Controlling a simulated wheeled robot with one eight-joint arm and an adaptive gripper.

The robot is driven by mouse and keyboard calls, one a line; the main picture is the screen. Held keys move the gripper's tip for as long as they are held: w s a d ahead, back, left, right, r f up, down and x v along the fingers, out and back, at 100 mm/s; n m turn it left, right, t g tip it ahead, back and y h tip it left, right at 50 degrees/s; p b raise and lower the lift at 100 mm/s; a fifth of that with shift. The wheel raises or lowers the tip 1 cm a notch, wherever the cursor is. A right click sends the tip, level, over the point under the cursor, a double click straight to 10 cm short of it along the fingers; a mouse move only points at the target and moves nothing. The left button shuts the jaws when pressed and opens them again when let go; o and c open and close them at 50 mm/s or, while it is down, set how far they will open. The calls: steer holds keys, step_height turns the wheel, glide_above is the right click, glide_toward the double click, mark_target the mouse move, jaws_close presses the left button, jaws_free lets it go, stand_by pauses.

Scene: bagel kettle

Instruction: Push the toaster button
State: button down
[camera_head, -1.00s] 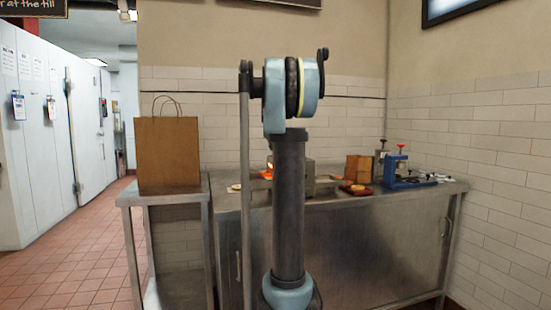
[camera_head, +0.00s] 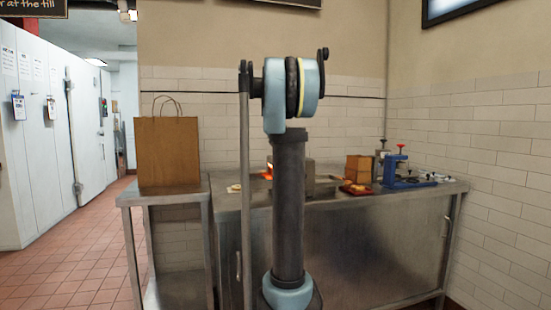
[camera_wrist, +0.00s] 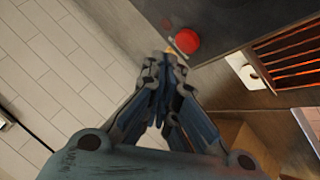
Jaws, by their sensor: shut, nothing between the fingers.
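The toaster (camera_head: 308,170) stands on the steel counter, largely hidden behind my arm in the head view; an orange glow shows at its left. In the wrist view its dark panel (camera_wrist: 228,22) carries a round red button (camera_wrist: 186,41) and a small red light. Glowing orange bars (camera_wrist: 288,58) show at the right. My gripper (camera_wrist: 165,65) is shut and empty, its fingertips just below and left of the red button in the picture. I cannot tell whether they touch it. The gripper is hidden in the head view.
The steel counter (camera_head: 350,245) also bears brown boxes (camera_head: 359,168), a red tray (camera_head: 358,189) and a blue press-like device (camera_head: 395,172). A paper bag (camera_head: 168,152) stands on a side table (camera_head: 160,198) at left. Tiled walls close off the back and right. The floor at left is clear.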

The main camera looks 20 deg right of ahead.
steer(key=shift+r, duration=2.2)
steer(key=s+a+f+m+g+y, duration=0.1)
steer(key=s+a+f, duration=0.4)
steer(key=s, duration=0.4)
steer(key=s+a+f+m+g, duration=0.1)
steer(key=s+a+f, duration=0.2)
steer(key=s+f, duration=0.5)
steer(key=s+a+f+m+g+y, duration=0.1)
steer(key=s+a+f, duration=0.35)
steer(key=s, duration=0.65)
steer(key=s+a+f+m+g, duration=0.1)
steer(key=s+a+f, duration=0.1)
steer(key=s+f, duration=1)
steer(key=s+a+f+m+g, duration=0.1)
steer(key=s+a+f+g, duration=0.1)
steer(key=s+f, duration=1)
steer(key=shift+s+a+f+g+y, duration=0.3)
steer(key=shift+s+a+y, duration=0.1)
steer(key=shift+s, duration=0.1)
steer(key=shift+w, duration=0.1)
steer(key=shift+w+f, duration=0.2)
steer(key=shift+w, duration=0.15)
